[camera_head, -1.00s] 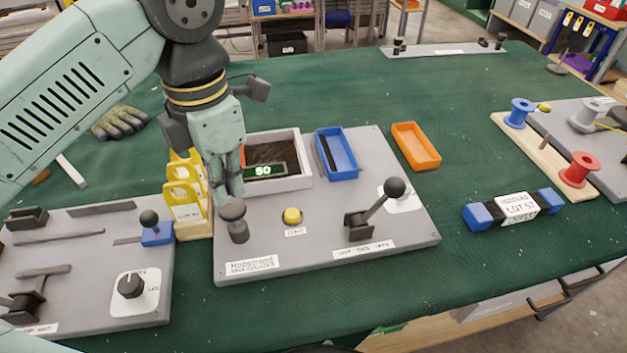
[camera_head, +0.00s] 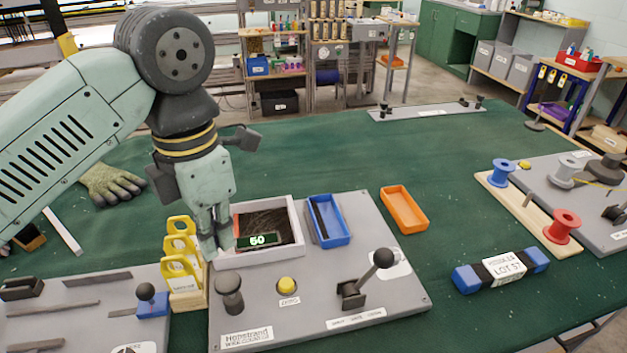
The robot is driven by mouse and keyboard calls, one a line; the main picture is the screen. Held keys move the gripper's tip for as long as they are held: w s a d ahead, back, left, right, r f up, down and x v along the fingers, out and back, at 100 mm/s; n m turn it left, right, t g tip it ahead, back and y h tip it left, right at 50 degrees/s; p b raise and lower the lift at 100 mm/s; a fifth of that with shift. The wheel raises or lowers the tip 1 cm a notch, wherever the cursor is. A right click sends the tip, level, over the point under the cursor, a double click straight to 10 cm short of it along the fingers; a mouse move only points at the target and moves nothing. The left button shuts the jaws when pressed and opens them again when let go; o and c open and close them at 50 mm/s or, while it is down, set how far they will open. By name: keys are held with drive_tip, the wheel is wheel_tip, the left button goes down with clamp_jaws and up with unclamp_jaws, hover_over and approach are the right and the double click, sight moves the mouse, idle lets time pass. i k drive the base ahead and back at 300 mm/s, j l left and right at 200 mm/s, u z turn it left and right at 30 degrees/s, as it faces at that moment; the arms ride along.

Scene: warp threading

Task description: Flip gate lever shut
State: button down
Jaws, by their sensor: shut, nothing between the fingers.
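A black lever with a ball knob (camera_head: 384,258) stands on the right part of the grey centre board (camera_head: 300,335). It leans up and to the right from its dark bracket, above a white label too small to read surely. I cannot tell from the labels which is the gate lever. My gripper (camera_head: 222,250) is shut and empty, pointing down at the left of the centre board. It is above and behind a dark round knob (camera_head: 229,292), well left of the ball-knob lever.
A yellow button (camera_head: 287,285) and blue tray (camera_head: 329,222) lie between gripper and ball-knob lever. An orange tray (camera_head: 404,210) is farther right.

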sight(383, 257)
drive_tip(key=k, duration=1)
